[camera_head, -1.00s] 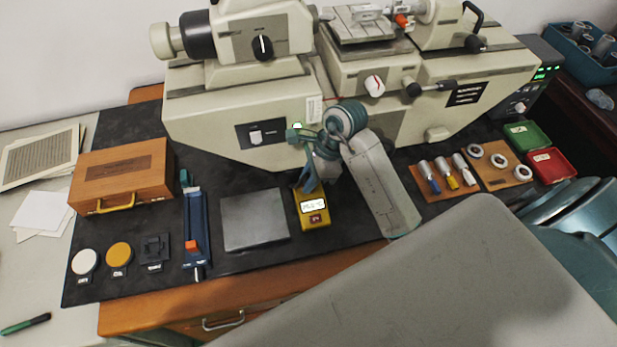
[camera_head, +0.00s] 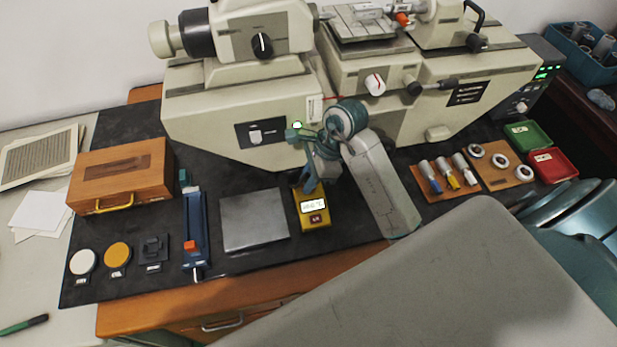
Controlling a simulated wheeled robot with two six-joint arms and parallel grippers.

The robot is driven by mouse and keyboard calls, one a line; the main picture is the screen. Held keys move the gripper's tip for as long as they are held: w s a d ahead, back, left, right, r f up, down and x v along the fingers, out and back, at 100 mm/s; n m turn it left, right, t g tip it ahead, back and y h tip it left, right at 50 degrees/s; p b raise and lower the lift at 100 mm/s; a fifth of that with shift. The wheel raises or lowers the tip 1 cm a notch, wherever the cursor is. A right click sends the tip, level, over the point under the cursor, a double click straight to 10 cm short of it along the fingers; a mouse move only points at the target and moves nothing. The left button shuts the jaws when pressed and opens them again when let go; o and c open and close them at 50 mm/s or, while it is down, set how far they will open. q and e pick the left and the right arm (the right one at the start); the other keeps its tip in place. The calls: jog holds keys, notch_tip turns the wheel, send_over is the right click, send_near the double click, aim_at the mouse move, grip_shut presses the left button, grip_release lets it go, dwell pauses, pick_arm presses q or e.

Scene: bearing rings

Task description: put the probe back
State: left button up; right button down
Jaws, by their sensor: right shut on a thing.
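The yellow meter (camera_head: 313,221) with a lit display and a dark red button lies on the black mat, right of the grey plate. My right gripper (camera_head: 311,185) points down at the meter's far end. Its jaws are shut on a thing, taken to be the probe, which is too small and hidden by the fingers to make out. I cannot tell whether it touches the meter. My left gripper is out of view.
The cream measuring machine (camera_head: 215,110) stands close behind my right gripper. A grey plate (camera_head: 254,220), blue slide gauge (camera_head: 195,225) and wooden case (camera_head: 122,178) lie left. Plug gauges (camera_head: 436,184) and rings (camera_head: 500,160) lie right.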

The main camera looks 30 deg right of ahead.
jog(key=shift+f, duration=0.2)
dwell(0.3)
jog(key=c, duration=1.2)
grip_release()
jog(key=shift+r, duration=0.1)
jog(key=shift+r+p, duration=1.05)
jog(key=shift+r, duration=0.75)
notch_tip(320, 180, up, 5)
jog(key=p, duration=0.4)
jog(key=shift+p, duration=0.4)
jog(key=shift+f, duration=0.15)
